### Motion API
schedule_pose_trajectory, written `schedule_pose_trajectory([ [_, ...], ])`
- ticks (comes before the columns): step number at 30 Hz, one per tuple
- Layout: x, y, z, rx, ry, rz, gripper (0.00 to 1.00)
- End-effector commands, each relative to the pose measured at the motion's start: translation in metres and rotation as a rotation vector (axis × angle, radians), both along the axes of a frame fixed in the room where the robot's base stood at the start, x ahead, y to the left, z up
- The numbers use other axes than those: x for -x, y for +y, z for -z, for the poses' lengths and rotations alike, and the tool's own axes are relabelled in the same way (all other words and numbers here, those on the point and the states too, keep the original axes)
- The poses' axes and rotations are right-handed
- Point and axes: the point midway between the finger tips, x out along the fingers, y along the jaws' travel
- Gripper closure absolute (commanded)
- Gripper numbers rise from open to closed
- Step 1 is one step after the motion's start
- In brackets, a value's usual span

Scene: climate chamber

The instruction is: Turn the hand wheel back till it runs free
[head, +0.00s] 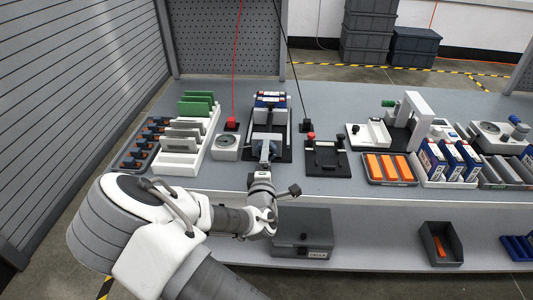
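A clamp-like fixture (269,117) stands on a dark base plate in the middle of the bench, with blue, white and red packs at its far end. My gripper (266,158) is at the near end of this fixture, in front of its light grey block (267,138). I cannot make out the hand wheel clearly; my gripper and wrist cover the fixture's near end. The fingers are too small and too hidden to show whether they are open, shut or touching a wheel.
A round-topped white unit (226,147) and a red button box (232,124) stand left of the fixture. A black stand (327,158) is close on the right. White racks (186,150) fill the left side. A grey box (302,232) sits on the lower shelf.

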Motion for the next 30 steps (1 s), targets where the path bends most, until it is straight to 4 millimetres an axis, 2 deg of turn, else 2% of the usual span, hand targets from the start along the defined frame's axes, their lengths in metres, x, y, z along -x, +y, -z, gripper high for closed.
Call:
schedule_pose_trajectory([
  [9,0.0003,-0.0003,-0.0001,0.108,0.006,0.001,0.77],
  [24,0.0003,-0.0006,0.0004,0.124,0.006,0.001,0.77],
  [25,0.0003,-0.0006,0.0004,0.124,0.006,0.001,0.18],
  [28,0.0002,-0.0004,0.0003,0.123,0.006,0.001,0.00],
  [30,0.0002,-0.0004,0.0002,0.123,0.005,0.001,0.00],
])
